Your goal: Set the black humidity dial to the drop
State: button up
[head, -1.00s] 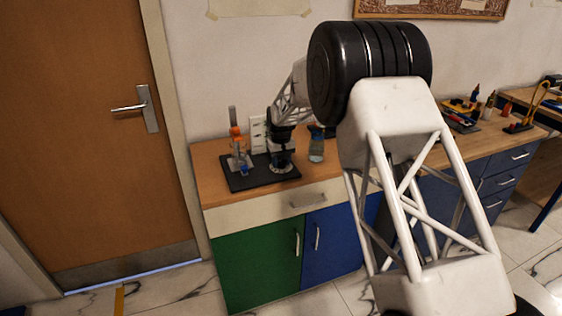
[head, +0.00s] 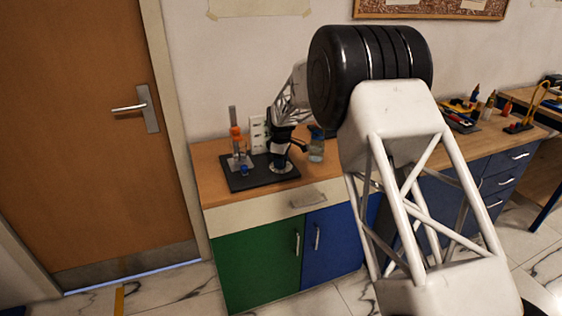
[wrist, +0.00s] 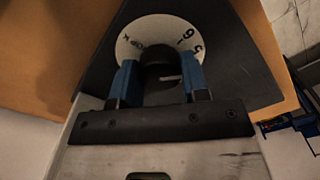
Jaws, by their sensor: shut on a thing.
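In the wrist view the black dial knob (wrist: 158,58) sits at the centre of a round white scale disc (wrist: 152,27). A light line on the knob points roughly to the right. Dark marks show on the disc's left and right rim, with digits at the right; I cannot make out a drop symbol. My gripper (wrist: 160,78) has its blue fingers on either side of the knob and is shut on it. The near part of the disc is hidden by my gripper. In the head view the disc (head: 281,168) shows under my gripper, on a black base plate (head: 247,184).
An orange-topped device (head: 236,138) stands at the left of the base plate. A bottle (head: 317,153) stands close right of my wrist. A white socket strip (head: 258,132) is behind. The counter's left end (head: 208,180) is clear. Tools lie farther right.

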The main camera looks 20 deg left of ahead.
jog(key=shift+n, duration=0.8)
jog(key=o, duration=0.9)
jog(key=shift+r, duration=0.15)
jog(key=shift+r, duration=3.8)
